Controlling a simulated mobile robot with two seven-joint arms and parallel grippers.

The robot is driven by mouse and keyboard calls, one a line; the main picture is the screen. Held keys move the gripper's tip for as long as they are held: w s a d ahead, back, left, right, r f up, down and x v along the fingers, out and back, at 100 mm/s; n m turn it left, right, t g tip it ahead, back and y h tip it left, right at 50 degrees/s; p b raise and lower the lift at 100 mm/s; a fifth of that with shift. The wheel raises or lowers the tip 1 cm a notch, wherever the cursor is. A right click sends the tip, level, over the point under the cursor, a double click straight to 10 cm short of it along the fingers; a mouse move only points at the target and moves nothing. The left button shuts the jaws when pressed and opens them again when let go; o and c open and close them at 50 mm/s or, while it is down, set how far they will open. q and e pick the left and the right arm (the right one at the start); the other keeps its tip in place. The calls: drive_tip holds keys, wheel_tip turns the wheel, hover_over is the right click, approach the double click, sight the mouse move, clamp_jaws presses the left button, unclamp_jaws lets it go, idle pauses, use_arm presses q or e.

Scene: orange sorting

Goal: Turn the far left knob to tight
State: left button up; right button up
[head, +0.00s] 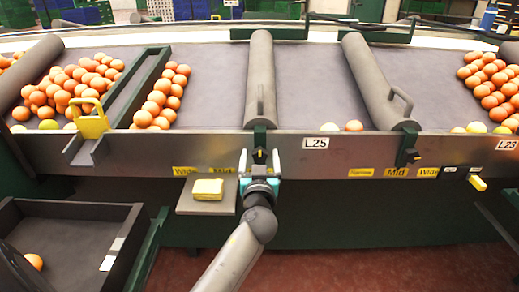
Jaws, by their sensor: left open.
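The leftmost knob in view (260,156) is small and dark with a yellow mark. It sits on the metal front rail below the lower end of a grey roller bar (261,75). My left gripper (260,163) is open in front of the rail, with one fingertip on each side of this knob. I cannot tell whether the fingers touch it. Yellow labels "Wide" (184,171) and "Mid" (222,171) lie left of the gripper; any label behind the gripper is hidden. A second dark knob (408,157) sits farther right. My right gripper is not in view.
A small shelf (184,207) with a yellow sponge (207,189) juts out just left of my left gripper. Oranges (72,85) lie on the conveyor (205,75). A dark bin (70,235) with one orange stands lower left. Red floor (420,265) is open lower right.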

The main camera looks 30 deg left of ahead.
use_arm(q)
drive_tip(key=shift+w, duration=0.1)
clamp_jaws()
drive_tip(key=shift+r, duration=0.1)
idle(0.7)
